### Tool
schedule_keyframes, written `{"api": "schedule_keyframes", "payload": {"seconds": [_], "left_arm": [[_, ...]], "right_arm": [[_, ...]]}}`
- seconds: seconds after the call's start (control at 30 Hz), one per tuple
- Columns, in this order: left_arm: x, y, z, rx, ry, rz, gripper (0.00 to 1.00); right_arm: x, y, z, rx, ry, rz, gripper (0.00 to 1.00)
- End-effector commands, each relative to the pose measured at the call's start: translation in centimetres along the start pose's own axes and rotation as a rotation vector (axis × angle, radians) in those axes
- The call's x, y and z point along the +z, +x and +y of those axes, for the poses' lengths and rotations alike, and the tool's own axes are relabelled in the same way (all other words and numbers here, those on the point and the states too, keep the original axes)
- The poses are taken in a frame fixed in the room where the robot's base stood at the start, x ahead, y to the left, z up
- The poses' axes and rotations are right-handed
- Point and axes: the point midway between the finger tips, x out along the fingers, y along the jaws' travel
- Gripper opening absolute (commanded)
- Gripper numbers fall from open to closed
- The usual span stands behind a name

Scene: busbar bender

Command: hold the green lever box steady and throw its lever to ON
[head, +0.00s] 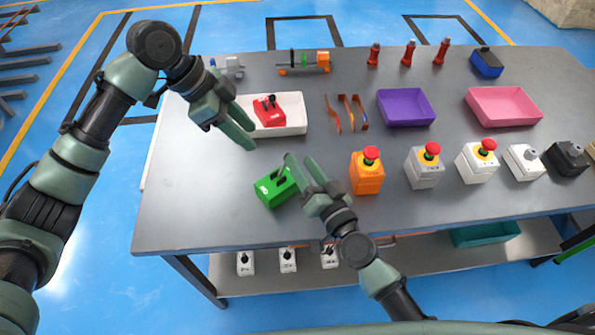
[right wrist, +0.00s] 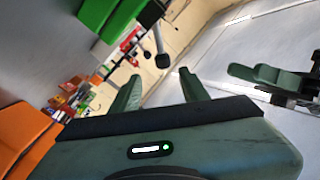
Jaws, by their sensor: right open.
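The green lever box (head: 273,190) stands on the grey table near its front left, turned at an angle. Its lever (head: 281,173) rises from the top. In the right wrist view the green box (right wrist: 98,14) is at the top, and the lever with its dark round knob (right wrist: 162,60) points down just beyond the fingertips. My right gripper (head: 301,161) is open and empty, close to the box's right side; its fingers also show in the right wrist view (right wrist: 157,88). My left gripper (head: 251,138) looks open and empty, above the table behind the box. It also shows in the right wrist view (right wrist: 262,78).
An orange emergency-stop box (head: 366,178) stands right of my right gripper, with several grey, white and black boxes beyond. Behind are a white tray (head: 293,127) holding a red lever box (head: 268,112), copper strips (head: 346,113), a purple tray (head: 405,108) and a pink tray (head: 504,106).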

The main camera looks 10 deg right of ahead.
Motion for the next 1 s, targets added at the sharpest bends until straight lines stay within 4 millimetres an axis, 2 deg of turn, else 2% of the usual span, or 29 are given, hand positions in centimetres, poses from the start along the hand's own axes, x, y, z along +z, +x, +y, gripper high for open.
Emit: {"api": "schedule_keyframes", "payload": {"seconds": [0.1, 0.2, 0.5, 0.7, 1.0], "left_arm": [[0.0, 0.0, 0.0, 0.000, 0.000, 0.000, 0.36], [0.0, 0.0, 0.0, 0.000, 0.000, 0.000, 0.36], [0.0, 0.0, 0.0, 0.000, 0.000, 0.000, 0.36], [0.0, 0.0, 0.0, 0.000, 0.000, 0.000, 0.36], [0.0, 0.0, 0.0, 0.000, 0.000, 0.000, 0.36]], "right_arm": [[1.6, -0.2, -0.6, 0.000, 0.039, -0.022, 0.45], [2.0, 0.3, -0.7, 0.000, 0.050, -0.026, 0.45], [2.0, 4.8, -0.8, 0.000, 0.049, -0.025, 0.45], [2.1, 6.9, -0.7, 0.000, 0.047, -0.027, 0.45], [2.1, 7.5, -0.7, 0.001, 0.047, -0.027, 0.45]]}}
